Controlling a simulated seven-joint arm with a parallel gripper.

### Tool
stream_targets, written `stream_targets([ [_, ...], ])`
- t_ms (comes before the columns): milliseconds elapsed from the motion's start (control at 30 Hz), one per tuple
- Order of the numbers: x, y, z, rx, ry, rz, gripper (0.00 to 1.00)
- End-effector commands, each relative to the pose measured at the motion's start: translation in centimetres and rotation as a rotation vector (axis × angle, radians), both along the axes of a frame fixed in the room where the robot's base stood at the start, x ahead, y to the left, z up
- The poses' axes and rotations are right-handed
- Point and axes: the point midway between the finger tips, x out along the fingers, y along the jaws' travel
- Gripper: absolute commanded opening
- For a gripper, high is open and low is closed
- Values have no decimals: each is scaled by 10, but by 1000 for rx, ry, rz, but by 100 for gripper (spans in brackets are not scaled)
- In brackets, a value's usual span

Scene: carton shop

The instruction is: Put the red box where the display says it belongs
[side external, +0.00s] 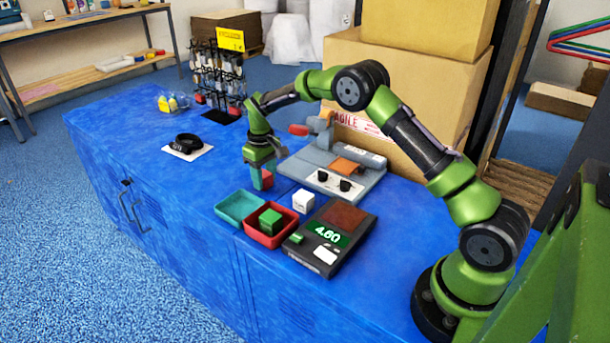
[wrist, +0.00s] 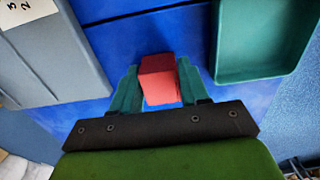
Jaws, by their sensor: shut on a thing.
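My gripper (side external: 261,176) is shut on the red box (side external: 267,180) and holds it above the blue bench, behind the teal tray. The wrist view shows the red box (wrist: 158,80) between the two teal fingers of my gripper (wrist: 158,88).
A white cube (side external: 303,201) stands near the red tray and scale. A grey machine (side external: 372,160) and large cartons (side external: 400,80) stand behind. A black roll (side external: 188,142) on a white card and a wire rack (side external: 217,78) are at the left.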

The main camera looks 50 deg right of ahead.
Motion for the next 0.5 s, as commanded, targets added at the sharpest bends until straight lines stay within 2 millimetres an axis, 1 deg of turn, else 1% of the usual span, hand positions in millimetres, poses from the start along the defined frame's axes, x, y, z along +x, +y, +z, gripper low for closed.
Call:
stream_targets([
  [400, 0, 0, -6, 0, -1, -1, 5],
  [433, 0, 0, -6, 0, 0, -1, 46],
  [500, 0, 0, -6, 0, -1, -1, 57],
])
